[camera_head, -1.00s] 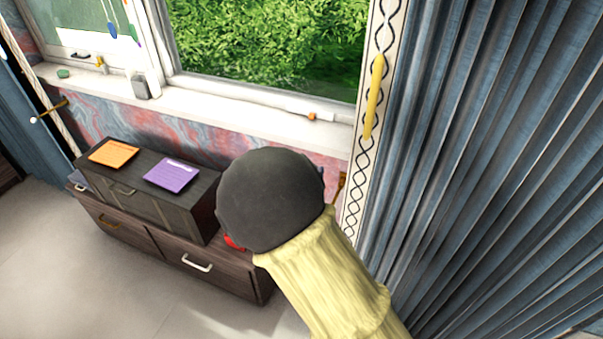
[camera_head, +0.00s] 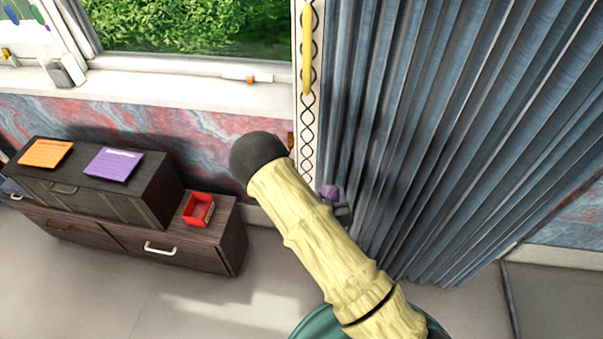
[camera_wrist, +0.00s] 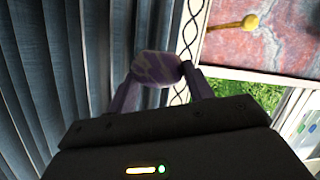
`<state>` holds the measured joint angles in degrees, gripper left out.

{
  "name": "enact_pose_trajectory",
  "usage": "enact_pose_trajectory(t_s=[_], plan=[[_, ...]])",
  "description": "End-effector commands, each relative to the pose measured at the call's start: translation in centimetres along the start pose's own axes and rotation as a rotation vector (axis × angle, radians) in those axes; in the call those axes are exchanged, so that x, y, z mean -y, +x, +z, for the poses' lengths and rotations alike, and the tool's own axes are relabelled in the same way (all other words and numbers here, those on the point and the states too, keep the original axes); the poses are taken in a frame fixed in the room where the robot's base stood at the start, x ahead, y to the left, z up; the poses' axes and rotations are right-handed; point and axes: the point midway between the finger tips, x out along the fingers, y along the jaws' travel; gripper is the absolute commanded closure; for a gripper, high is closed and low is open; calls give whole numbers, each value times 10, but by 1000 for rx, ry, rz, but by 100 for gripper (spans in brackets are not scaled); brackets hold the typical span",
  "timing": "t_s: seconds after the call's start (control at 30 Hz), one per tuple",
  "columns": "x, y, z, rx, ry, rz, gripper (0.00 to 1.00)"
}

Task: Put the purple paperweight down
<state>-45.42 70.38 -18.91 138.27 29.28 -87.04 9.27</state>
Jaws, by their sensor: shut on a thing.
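The purple paperweight (camera_wrist: 158,66) is held between the two fingers of my gripper (camera_wrist: 160,75) in the wrist view. It is rounded, with lighter streaks. In the head view the paperweight (camera_head: 331,192) shows as a small purple lump beside my arm, in front of the blue curtain. My gripper is mostly hidden behind my arm there; a dark bit of it (camera_head: 343,211) shows just below the paperweight. No supporting surface is visible directly under the paperweight in the wrist view.
A dark wooden cabinet (camera_head: 205,250) stands at left with a red open box (camera_head: 198,209) on its low right end. Its raised part carries an orange note (camera_head: 46,153) and a purple note (camera_head: 113,164). The curtain (camera_head: 430,130) fills the right. Bare floor (camera_head: 90,285) lies in front.

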Motion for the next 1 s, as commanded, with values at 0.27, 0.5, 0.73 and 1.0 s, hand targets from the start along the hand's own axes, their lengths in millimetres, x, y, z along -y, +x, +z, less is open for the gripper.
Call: enact_pose_trajectory(t_s=[0.27, 0.5, 0.73, 1.0], plan=[[-37, 5, 77, 2, -4, -1, 77], [-55, 9, 112, -2, -3, -1, 77], [-69, 12, 138, -3, -2, 0, 77], [-74, 12, 153, 2, -5, -6, 77]])
